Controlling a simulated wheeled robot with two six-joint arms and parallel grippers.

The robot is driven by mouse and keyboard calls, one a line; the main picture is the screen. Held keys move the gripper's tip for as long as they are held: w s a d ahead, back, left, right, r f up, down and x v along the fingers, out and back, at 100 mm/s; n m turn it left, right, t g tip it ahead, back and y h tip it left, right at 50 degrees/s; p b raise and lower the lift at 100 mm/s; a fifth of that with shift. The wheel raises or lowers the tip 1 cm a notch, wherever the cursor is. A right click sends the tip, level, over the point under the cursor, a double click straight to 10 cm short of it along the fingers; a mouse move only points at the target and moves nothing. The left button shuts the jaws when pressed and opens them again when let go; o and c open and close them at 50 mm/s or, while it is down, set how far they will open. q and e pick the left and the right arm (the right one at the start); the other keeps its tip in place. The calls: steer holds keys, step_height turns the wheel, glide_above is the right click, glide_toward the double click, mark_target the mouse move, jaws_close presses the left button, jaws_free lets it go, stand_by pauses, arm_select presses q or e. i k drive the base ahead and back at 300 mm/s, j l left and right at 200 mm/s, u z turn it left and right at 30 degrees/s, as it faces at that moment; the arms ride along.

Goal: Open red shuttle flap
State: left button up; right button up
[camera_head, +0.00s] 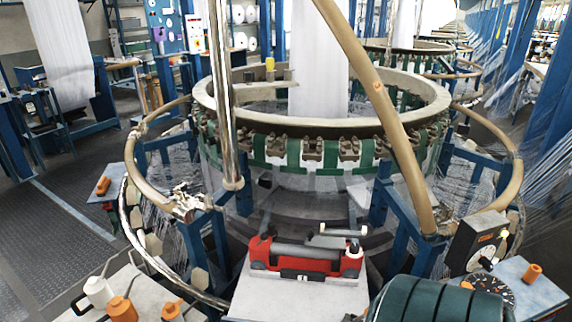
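The red shuttle (262,252) sits on a pale grey platform (285,302) at the lower middle, in front of the round loom. A dark grey roller-like bar lies across it between its red ends. Neither of my grippers shows in this view, and nothing is touching the shuttle.
The loom's large ring (320,127) stands behind the shuttle. A curved tan pipe (385,110) and a steel pole (222,95) rise beside it. A dark green ribbed roll (440,302) is at lower right, near a control box (478,243). White and orange spools (121,309) are at lower left.

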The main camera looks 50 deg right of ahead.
mark_target(310, 241)
steer(key=i+j+z, duration=0.1)
steer(key=z, duration=0.25)
steer(key=j+z, duration=0.65)
steer(key=i+l, duration=0.05)
